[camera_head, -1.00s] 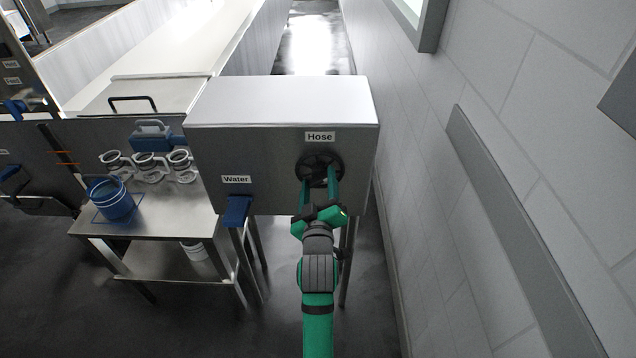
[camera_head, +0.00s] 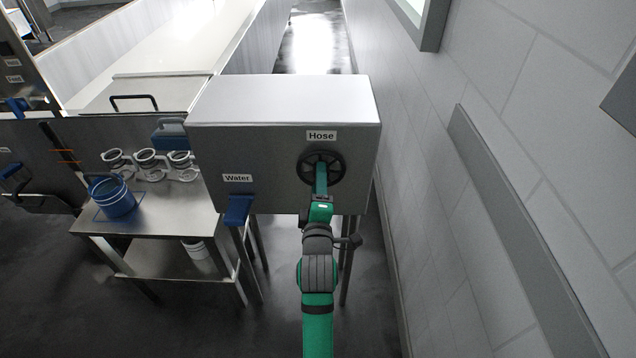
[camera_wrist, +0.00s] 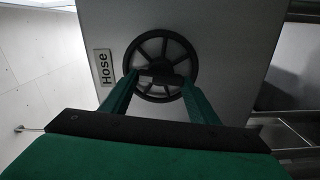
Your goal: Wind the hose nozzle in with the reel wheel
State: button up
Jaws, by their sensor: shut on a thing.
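The reel wheel (camera_head: 341,168) is a dark spoked wheel on the front of a grey steel box (camera_head: 250,150), below the label "Hose" (camera_head: 321,135). My green gripper (camera_head: 320,170) reaches it from the front and covers part of its hub. In the wrist view, my gripper (camera_wrist: 159,78) has one finger on each side of a dark piece at the middle of the wheel (camera_wrist: 160,34), shut on it. The fingers look edge-on in the head view. I cannot make out the hose or its nozzle in either view.
A blue lever (camera_head: 238,210) hangs under the "Water" label (camera_head: 238,178), left of my arm. A wall (camera_head: 500,200) runs close along the right.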

jog(key=shift+n, duration=0.4)
jog(key=o, duration=1)
jog(key=shift+o, duration=0.2)
jog(key=s, duration=1)
jog(key=shift+s, duration=0.35)
jog(key=shift+w, duration=0.1)
